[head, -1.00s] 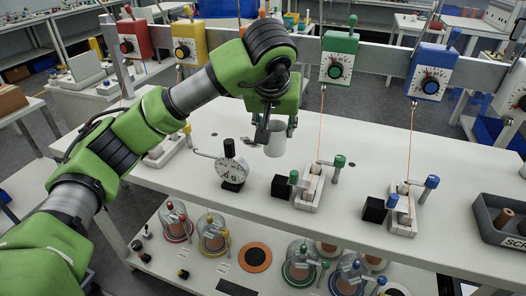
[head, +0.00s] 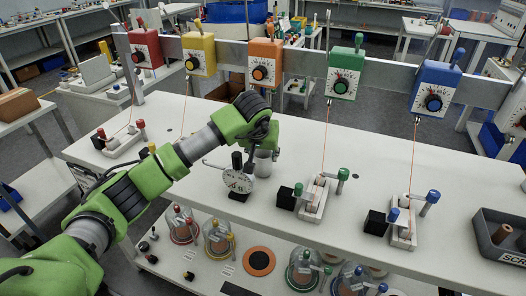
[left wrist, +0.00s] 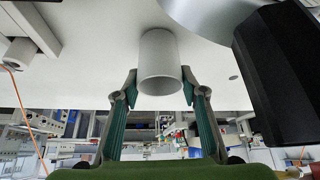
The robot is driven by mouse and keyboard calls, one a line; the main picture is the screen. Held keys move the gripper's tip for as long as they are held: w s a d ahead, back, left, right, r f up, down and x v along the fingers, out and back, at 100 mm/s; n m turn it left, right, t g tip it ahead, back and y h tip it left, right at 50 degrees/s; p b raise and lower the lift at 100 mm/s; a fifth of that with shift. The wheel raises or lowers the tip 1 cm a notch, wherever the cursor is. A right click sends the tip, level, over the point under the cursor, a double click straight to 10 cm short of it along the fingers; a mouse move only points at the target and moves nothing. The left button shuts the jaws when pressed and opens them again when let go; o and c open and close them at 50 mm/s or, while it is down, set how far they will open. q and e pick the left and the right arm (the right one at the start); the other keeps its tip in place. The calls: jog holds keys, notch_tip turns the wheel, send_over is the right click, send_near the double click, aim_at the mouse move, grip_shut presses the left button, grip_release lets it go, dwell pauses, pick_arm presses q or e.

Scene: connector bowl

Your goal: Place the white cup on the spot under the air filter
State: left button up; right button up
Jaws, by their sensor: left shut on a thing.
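The white cup (head: 263,165) is upright just behind and to the right of the round dial gauge (head: 238,181), which partly hides it in the head view. My left gripper (head: 262,150) is shut on the cup. In the left wrist view the cup (left wrist: 160,62) sits between the two fingertips (left wrist: 160,88), one on each side. I cannot tell whether its base touches the table top. No thing is clearly an air filter; an orange dial box (head: 264,63) hangs on the rail behind the cup. My right gripper is not in view.
The white table (head: 360,150) has clear room right of the cup. Clamp stands with green (head: 314,200) and blue (head: 403,232) knobs stand further right. A grey scrap bin (head: 500,245) is at the right edge. Bell jars (head: 218,236) and an orange disc (head: 259,261) are on the lower shelf.

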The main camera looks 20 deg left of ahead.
pick_arm(q)
jog(key=shift+f, duration=0.2)
jog(key=o, duration=1)
